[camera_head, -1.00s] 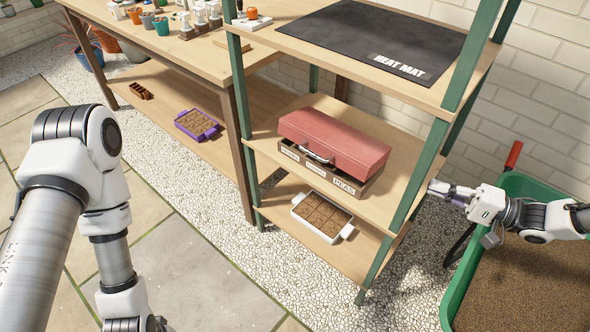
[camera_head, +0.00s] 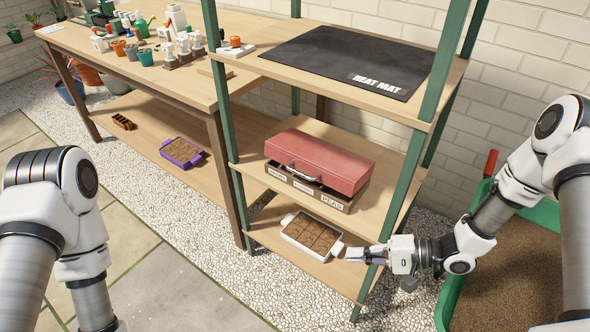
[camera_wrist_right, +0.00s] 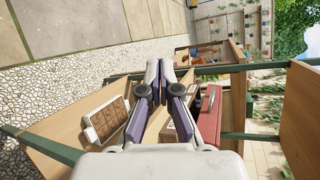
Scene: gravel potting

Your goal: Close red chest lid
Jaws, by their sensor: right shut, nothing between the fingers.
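The red chest (camera_head: 318,160) sits on the middle shelf, with a metal handle on its front. Its red lid lies above a brown labelled base (camera_head: 308,188), one label reading PEAS. A dark gap shows between lid and base at the front, so the lid looks slightly raised. In the right wrist view the red lid (camera_wrist_right: 209,115) is right of the fingers. My right gripper (camera_head: 352,254) is shut and empty, lower and to the right of the chest, apart from it, in front of the shelf's front right post. It also shows in the wrist view (camera_wrist_right: 161,64). My left gripper is out of view.
A white tray (camera_head: 288,238) of soil cells is on the lower shelf. The heat mat (camera_head: 350,62) covers the upper shelf. Green posts (camera_head: 396,205) frame the shelf. A green wheelbarrow (camera_head: 449,303) of soil stands at right. The shelf front is open.

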